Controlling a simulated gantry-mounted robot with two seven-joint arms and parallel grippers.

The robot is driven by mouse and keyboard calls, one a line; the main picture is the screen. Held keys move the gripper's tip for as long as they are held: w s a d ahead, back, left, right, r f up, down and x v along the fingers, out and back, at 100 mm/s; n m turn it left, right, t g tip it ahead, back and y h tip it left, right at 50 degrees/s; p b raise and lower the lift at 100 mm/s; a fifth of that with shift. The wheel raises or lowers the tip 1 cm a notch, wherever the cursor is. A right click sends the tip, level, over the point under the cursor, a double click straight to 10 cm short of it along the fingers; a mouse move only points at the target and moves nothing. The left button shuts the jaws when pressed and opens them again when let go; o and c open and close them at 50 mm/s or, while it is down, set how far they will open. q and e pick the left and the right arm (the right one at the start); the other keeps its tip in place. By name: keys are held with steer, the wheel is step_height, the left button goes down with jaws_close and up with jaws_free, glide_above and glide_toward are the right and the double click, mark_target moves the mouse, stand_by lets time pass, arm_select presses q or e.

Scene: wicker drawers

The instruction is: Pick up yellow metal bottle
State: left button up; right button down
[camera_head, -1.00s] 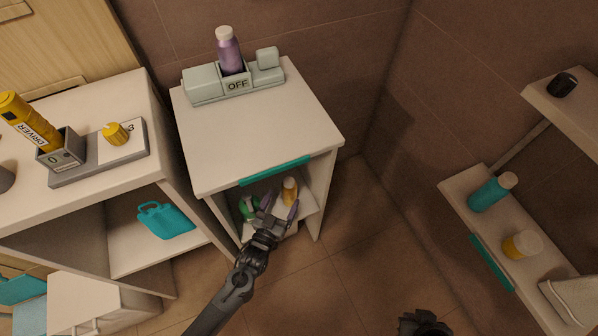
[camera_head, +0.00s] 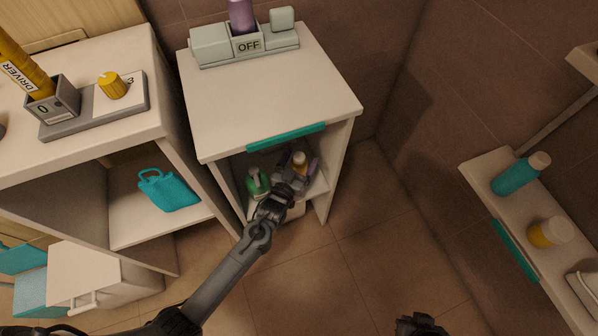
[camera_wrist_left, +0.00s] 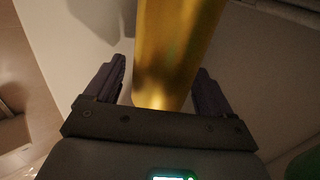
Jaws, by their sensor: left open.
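The yellow metal bottle (camera_head: 299,160) stands on the inner shelf of the white cabinet, under its teal-edged top. Only its pale cap and upper part show in the head view. My left gripper (camera_head: 296,170) reaches into the cabinet opening and partly hides the bottle. In the left wrist view the yellow bottle (camera_wrist_left: 175,50) fills the middle. My left gripper's dark fingers (camera_wrist_left: 160,85) are open, one on each side of it, with gaps visible between finger and bottle. My right gripper (camera_head: 420,325) shows only as a dark part at the bottom edge.
A green bottle (camera_head: 257,183) stands on the same shelf, left of my gripper. The cabinet top (camera_head: 270,95) overhangs the opening. A teal bag (camera_head: 167,190) sits in the left unit. A wall shelf at right holds a teal bottle (camera_head: 515,175) and another yellow one (camera_head: 547,232).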

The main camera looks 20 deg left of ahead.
arm_select(q)
steer(key=shift+w+r, duration=0.1)
steer(key=shift+w, duration=0.55)
steer(key=shift+s, duration=0.25)
steer(key=shift+c, duration=0.7)
steer(key=c, duration=1)
steer(key=shift+r, duration=0.1)
